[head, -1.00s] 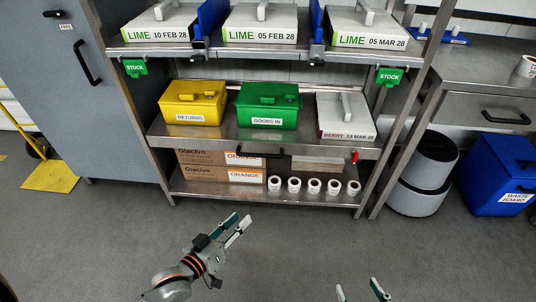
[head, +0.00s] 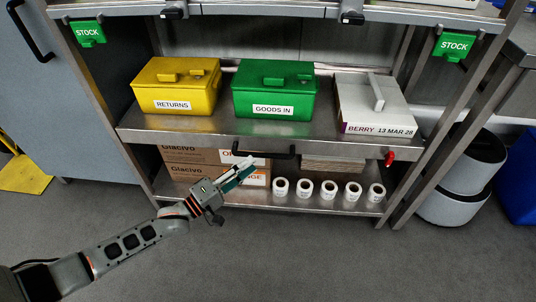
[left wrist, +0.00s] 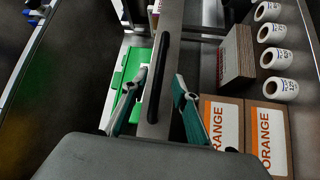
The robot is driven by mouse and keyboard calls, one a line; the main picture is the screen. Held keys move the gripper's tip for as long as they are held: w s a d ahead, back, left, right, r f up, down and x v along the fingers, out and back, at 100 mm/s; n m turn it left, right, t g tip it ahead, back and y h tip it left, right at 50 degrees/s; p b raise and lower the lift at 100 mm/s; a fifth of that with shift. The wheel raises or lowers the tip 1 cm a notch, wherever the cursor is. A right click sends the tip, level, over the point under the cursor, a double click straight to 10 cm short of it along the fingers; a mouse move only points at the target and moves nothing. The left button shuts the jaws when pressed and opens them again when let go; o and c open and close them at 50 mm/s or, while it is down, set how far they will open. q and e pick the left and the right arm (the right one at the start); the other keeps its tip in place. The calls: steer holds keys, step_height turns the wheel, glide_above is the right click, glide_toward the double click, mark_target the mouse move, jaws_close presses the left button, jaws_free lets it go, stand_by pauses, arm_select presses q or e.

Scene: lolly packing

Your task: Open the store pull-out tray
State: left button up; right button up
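The pull-out tray (head: 205,138) is the grey metal middle shelf of the rack, and it sits level within the frame. Its black bar handle (head: 275,155) is at the middle of its front edge. My left gripper (head: 247,167) is just in front of and below the handle's left part. In the left wrist view, the black handle (left wrist: 159,75) runs between the two spread fingers of the left gripper (left wrist: 156,86), with gaps on both sides. The left gripper is open and holds nothing. My right gripper is out of view.
A yellow RETURNS box (head: 172,92), a green GOODS IN box (head: 270,100) and a white BERRY box (head: 365,105) stand on the tray. A red piece (head: 390,158) is at its right front. Cartons and several label rolls (head: 329,190) are below. The floor in front is clear.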

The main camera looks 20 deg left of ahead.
mark_target(264, 155)
arm_select(q)
steer(key=b+x, duration=0.1)
steer(key=x, duration=0.5)
steer(key=shift+f, duration=0.1)
steer(key=shift+w+d, duration=0.25)
steer(key=shift+w, duration=0.15)
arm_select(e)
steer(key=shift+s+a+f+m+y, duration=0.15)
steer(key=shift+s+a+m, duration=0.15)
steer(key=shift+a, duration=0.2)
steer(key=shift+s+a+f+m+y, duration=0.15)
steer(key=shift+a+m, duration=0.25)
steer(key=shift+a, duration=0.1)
arm_select(q)
steer(key=shift+c, duration=0.5)
jaws_close()
